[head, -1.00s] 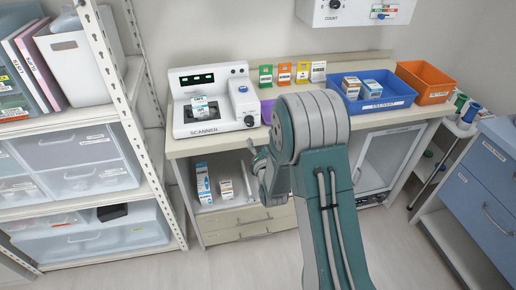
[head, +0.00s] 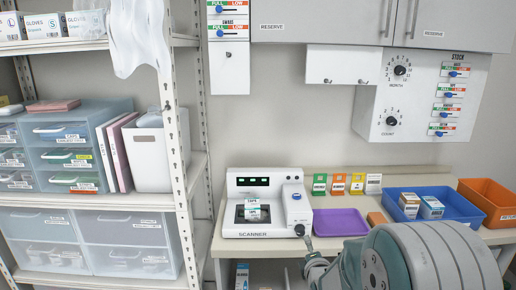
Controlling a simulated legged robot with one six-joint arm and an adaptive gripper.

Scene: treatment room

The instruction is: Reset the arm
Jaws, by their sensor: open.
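My arm reaches in from the lower right in the head view, its large grey and teal joint in front of the counter. My gripper (head: 309,248) shows only in part, just below and right of the scanner's front corner. Its fingers are open; most of it is hidden or cut off by the lower edge, and I see nothing held in it. The white scanner (head: 265,228) stands on the counter with a small labelled box (head: 252,211) on its plate. I cannot tell the gap between gripper and counter edge.
A purple tray (head: 340,224) lies right of the scanner. A blue bin (head: 452,217) holds two boxes, and an orange bin (head: 490,196) stands beside it. A shelf rack (head: 178,130) with drawers is at left. Wall cabinets (head: 330,24) and a stock panel (head: 425,100) are above.

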